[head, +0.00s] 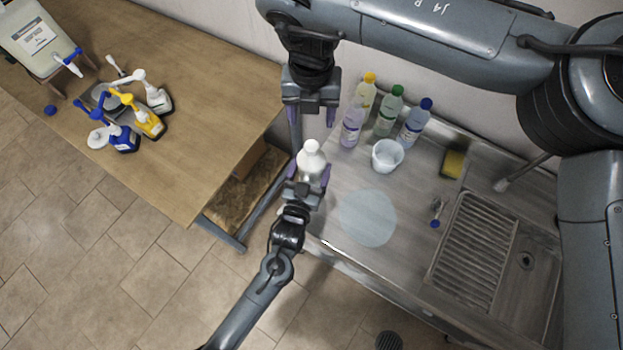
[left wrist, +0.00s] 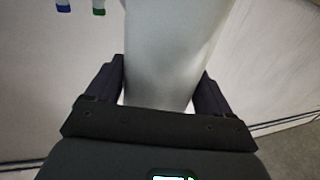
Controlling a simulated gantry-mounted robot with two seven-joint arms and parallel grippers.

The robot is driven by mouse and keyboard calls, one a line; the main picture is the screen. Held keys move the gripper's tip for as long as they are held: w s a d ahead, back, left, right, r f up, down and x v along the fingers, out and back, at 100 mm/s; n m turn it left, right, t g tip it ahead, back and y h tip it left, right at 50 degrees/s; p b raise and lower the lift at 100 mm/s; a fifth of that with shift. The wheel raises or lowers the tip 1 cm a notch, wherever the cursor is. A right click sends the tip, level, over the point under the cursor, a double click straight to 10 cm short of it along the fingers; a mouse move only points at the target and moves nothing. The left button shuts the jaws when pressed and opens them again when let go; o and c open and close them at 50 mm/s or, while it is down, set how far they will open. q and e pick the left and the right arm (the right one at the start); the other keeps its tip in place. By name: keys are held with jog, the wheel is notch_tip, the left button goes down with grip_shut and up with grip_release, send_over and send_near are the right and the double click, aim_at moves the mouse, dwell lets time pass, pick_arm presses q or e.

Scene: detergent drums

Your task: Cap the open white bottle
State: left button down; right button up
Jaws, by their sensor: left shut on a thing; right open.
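A white bottle (head: 311,165) is held upright beside the left edge of the metal counter. Its top is a round white piece (head: 311,146); I cannot tell whether this is a separate cap or how firmly it sits. My left gripper (head: 306,184) comes from below in the head view and is shut on the bottle's body. In the left wrist view the pale bottle body (left wrist: 168,55) fills the space between the dark fingers. My right gripper (head: 313,130) reaches down from above, open, with its fingers spread on either side of the bottle's top.
On the counter (head: 335,205) stand several capped bottles (head: 386,118), a white cup (head: 387,155), a yellow sponge (head: 453,164) and a small blue-tipped item (head: 436,217). A drainer and sink (head: 525,262) lie right. The wooden table (head: 205,130) holds spray bottles (head: 130,113).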

jog(key=shift+r, duration=0.8)
pick_arm(q)
grip_release()
jog(key=b+v, duration=0.1)
jog(key=v, duration=1)
pick_arm(e)
jog(key=shift+f, duration=0.6)
pick_arm(q)
jog(key=shift+w, duration=0.1)
